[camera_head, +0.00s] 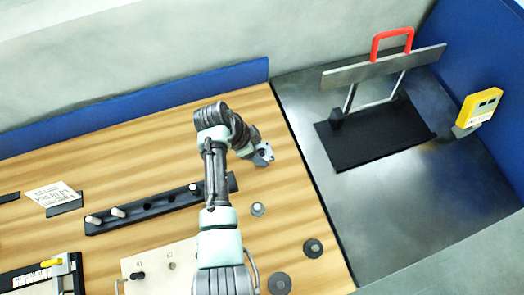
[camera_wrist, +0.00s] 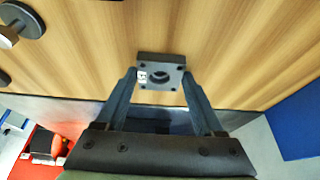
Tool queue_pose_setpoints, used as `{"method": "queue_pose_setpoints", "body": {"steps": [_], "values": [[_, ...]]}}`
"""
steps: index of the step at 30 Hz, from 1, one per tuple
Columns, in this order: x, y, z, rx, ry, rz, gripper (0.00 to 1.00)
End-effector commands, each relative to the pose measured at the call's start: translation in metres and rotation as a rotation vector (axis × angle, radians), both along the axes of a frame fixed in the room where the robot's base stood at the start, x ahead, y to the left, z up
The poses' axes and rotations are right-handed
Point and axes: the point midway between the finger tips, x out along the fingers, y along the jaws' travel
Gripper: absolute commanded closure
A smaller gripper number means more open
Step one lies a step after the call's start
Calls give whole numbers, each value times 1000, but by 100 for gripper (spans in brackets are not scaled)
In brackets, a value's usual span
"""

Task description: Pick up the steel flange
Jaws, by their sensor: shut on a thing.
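The steel flange (camera_wrist: 160,68) is a dark grey square plate with a round centre hole, small corner holes and a white label. It lies between my two fingertips in the wrist view. In the head view the flange (camera_head: 264,155) shows as a small grey piece at the arm's end, near the right part of the wooden table. My gripper (camera_wrist: 158,80) is shut on the flange, one finger at each side. In the head view my gripper (camera_head: 258,147) is partly hidden by my wrist. Whether the flange touches the table is unclear.
A small grey knob (camera_head: 258,209) and dark discs (camera_head: 313,248) (camera_head: 280,284) stand nearer on the wooden table (camera_head: 300,205). A black rail with pegs (camera_head: 150,208) lies left. Right is a metal surface with a black mat (camera_head: 375,135), a red-handled frame (camera_head: 392,42) and a yellow box (camera_head: 478,107).

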Motion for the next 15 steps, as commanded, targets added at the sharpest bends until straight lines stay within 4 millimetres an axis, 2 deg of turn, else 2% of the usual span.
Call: {"method": "queue_pose_setpoints", "body": {"steps": [1, 2, 3, 11, 15], "values": [[0, 0, 0, 0, 0, 1, 94], [0, 0, 0, 0, 0, 1, 99], [0, 0, 0, 0, 0, 1, 100], [1, 0, 2, 0, -2, 1, 100], [1, 0, 13, -1, -4, 1, 100]]}}
